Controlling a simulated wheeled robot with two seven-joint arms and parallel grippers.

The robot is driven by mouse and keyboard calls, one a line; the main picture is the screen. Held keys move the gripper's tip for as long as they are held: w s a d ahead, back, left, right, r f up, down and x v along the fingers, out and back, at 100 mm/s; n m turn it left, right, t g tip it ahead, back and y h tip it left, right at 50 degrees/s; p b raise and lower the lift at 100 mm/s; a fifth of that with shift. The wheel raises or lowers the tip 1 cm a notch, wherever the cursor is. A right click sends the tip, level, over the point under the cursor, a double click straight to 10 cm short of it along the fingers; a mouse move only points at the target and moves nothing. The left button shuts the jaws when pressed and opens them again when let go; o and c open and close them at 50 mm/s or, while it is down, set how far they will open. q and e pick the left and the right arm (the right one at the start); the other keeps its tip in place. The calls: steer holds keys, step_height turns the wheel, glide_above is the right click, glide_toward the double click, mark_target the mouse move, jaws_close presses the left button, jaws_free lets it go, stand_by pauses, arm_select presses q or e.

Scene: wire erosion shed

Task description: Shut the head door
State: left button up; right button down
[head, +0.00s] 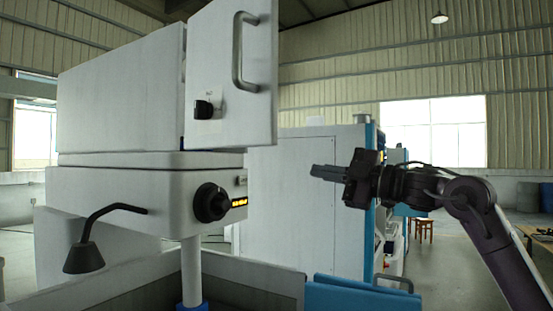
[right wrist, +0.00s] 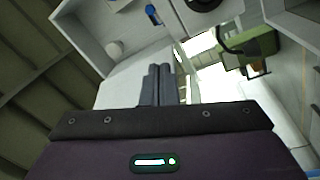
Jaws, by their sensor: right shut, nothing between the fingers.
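The head door (head: 232,80) is a white panel with a grey bar handle (head: 242,52) and a black latch knob (head: 203,109). It stands at the front right of the white machine head (head: 120,90) and looks swung open, at an angle to it. My right gripper (head: 314,171) is to the right of the door and lower than its bottom edge, apart from it, fingers pointing left. Its fingers are together and empty, as the right wrist view (right wrist: 158,70) also shows. My left gripper is in neither view.
Below the head are a white housing with a black dial (head: 210,203) and a lamp on a bent arm (head: 84,257). A tall white cabinet (head: 290,190) stands behind my right gripper. A blue panel (head: 355,297) is at the bottom. Open floor lies right.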

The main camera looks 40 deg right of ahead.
mark_target(277, 115)
steer(key=s+a+r+n+g+y, duration=0.1)
steer(key=s+a+r+n, duration=0.2)
steer(key=s+a+r, duration=0.35)
steer(key=s+a+r+n+g, duration=0.1)
steer(key=s+a+r+n, duration=0.2)
steer(key=s+a, duration=0.65)
steer(key=w+p, duration=0.2)
steer(key=w, duration=0.1)
steer(key=w+p, duration=0.2)
steer(key=w, duration=0.2)
steer(key=w+a+p, duration=0.1)
steer(key=w+p, duration=0.1)
steer(key=w, duration=0.1)
steer(key=shift+w+a, duration=0.1)
steer(key=shift+w, duration=0.15)
